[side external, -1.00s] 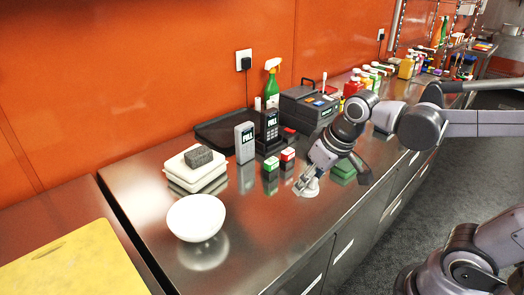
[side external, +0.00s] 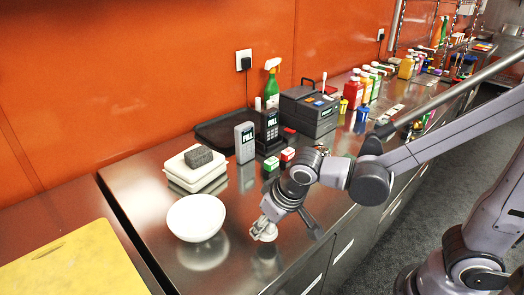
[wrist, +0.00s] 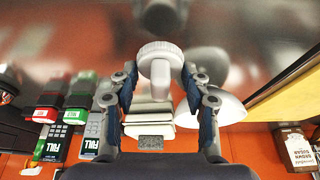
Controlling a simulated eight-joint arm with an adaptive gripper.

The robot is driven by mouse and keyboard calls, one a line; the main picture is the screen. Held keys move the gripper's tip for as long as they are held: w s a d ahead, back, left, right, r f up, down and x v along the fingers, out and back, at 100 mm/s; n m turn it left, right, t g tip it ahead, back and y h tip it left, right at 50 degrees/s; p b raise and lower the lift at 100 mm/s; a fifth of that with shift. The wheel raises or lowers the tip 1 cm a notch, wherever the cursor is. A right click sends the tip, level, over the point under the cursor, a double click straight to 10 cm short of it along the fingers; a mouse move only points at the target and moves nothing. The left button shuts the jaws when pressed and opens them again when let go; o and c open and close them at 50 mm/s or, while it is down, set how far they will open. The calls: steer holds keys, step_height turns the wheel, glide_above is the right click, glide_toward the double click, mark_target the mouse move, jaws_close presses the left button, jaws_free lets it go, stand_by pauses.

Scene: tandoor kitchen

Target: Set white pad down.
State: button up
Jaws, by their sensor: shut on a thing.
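My gripper (side external: 268,222) is shut on the white pad (side external: 264,233), a small white piece with a round, ridged-edge disc and a narrower stem. In the wrist view the pad (wrist: 160,65) sits between the two fingers of my gripper (wrist: 160,95), disc end away from the palm. In the side view it is low over the steel counter (side external: 235,258), right of the white bowl, disc downward. I cannot tell whether it touches the counter.
The white bowl (side external: 196,217) stands just left of my gripper. Behind are a white stack (side external: 190,176) with a grey block (side external: 198,156) on top, a grey device (side external: 244,142) and small red and green boxes (side external: 271,164). Counter is bare towards its front edge.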

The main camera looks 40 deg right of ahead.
mark_target(267, 232)
steer(key=shift+f, duration=1.45)
steer(key=shift+f, duration=0.15)
steer(key=o, duration=1.1)
steer(key=shift+o, duration=0.2)
steer(key=shift+v, duration=6.05)
steer(key=d+t, duration=0.2)
steer(key=d, duration=1)
steer(key=shift+s+d+f+t, duration=0.25)
steer(key=shift+s+f+t, duration=0.05)
steer(key=shift+s+t, duration=0.1)
